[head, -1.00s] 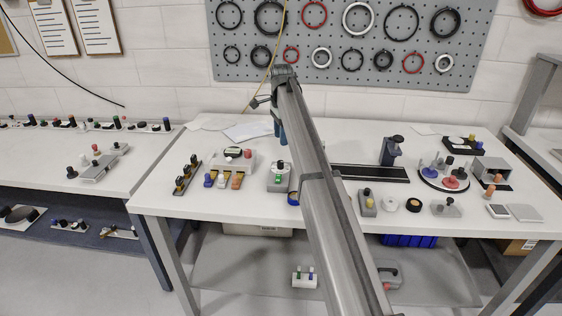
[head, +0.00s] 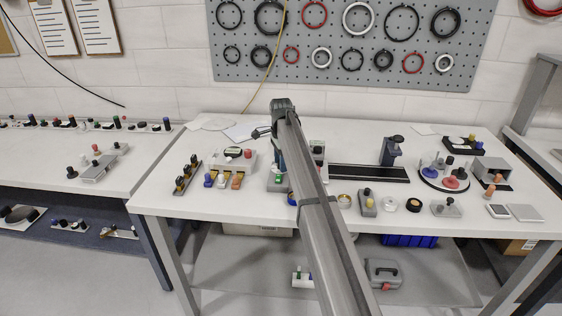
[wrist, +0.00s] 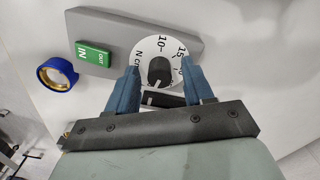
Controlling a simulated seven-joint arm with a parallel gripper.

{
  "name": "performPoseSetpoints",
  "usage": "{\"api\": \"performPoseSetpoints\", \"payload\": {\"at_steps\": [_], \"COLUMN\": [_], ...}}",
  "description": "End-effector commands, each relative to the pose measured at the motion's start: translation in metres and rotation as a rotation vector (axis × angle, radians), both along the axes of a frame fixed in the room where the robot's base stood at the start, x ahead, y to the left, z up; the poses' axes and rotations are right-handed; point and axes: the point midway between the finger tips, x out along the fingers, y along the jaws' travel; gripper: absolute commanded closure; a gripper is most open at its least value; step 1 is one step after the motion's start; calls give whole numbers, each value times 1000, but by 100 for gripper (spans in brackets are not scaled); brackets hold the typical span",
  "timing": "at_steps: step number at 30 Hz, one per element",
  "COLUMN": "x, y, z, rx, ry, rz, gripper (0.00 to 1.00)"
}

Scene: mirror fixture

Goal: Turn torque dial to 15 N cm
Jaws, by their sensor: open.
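The torque dial (wrist: 147,49) is a white disc with black print, "10", "15" and "N cm", on a grey plate (wrist: 112,27). A black knob (wrist: 160,68) stands at its middle; its exact pointer setting is unclear. In the wrist view my gripper (wrist: 159,72) is open, its blue fingers on either side of the knob, with gaps showing. Whether they reach down to the knob's height is hard to tell. In the head view my gripper (head: 281,160) is low over the grey fixture (head: 272,187), and my arm hides the dial.
A green IN/OUT block (wrist: 94,53) sits on the same plate beside the dial. A blue ring with a gold inside (wrist: 57,74) lies to the left in the wrist view. A white box (head: 235,155) stands left of the fixture, and a black rail (head: 370,173) lies to the right.

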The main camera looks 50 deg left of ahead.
Motion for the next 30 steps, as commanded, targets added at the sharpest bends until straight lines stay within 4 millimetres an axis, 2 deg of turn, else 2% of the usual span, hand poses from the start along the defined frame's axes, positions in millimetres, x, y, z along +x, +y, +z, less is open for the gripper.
{"api": "performPoseSetpoints", "payload": {"at_steps": [4,20,30], "x": [0,0,0], "y": [0,0,0], "z": [0,0,1], "rx": [0,0,0], "ry": [0,0,0], "rz": [0,0,41], "gripper": [50,100,100]}}
